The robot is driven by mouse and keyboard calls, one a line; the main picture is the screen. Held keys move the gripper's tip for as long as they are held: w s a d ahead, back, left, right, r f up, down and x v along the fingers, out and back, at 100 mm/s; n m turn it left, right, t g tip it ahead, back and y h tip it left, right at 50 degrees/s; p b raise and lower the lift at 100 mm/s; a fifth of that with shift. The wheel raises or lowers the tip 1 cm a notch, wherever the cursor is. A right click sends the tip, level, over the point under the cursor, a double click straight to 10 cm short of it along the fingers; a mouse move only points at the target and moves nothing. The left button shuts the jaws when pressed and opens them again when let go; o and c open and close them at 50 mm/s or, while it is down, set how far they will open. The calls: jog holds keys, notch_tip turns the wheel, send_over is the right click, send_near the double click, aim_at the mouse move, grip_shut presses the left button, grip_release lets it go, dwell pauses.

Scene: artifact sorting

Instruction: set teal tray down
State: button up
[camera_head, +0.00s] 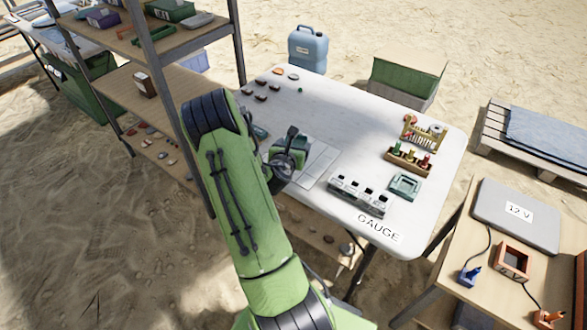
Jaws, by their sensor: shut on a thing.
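My gripper (290,148) is over the left front part of the white table (345,110), low near its top. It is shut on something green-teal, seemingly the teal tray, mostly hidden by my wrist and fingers. I cannot tell whether the held thing touches the table. A square pale teal tray (404,186) lies flat on the table at the right. A piece of another teal thing (261,132) shows just left of my gripper, partly hidden by my arm.
A grey gauge block (358,195) stands between my gripper and the square tray. Pale sheets (316,162) lie right of my gripper. Small brown pieces (262,92) lie farther back. The table's middle is clear. A shelf post (153,70) stands left.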

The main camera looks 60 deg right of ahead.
notch_tip(320, 180, down, 6)
jog(key=b, duration=0.2)
jog(key=shift+s+r+b, duration=0.1)
jog(key=shift+r+b, duration=0.1)
jog(key=shift+b, duration=0.2)
jog(key=shift+r, duration=0.2)
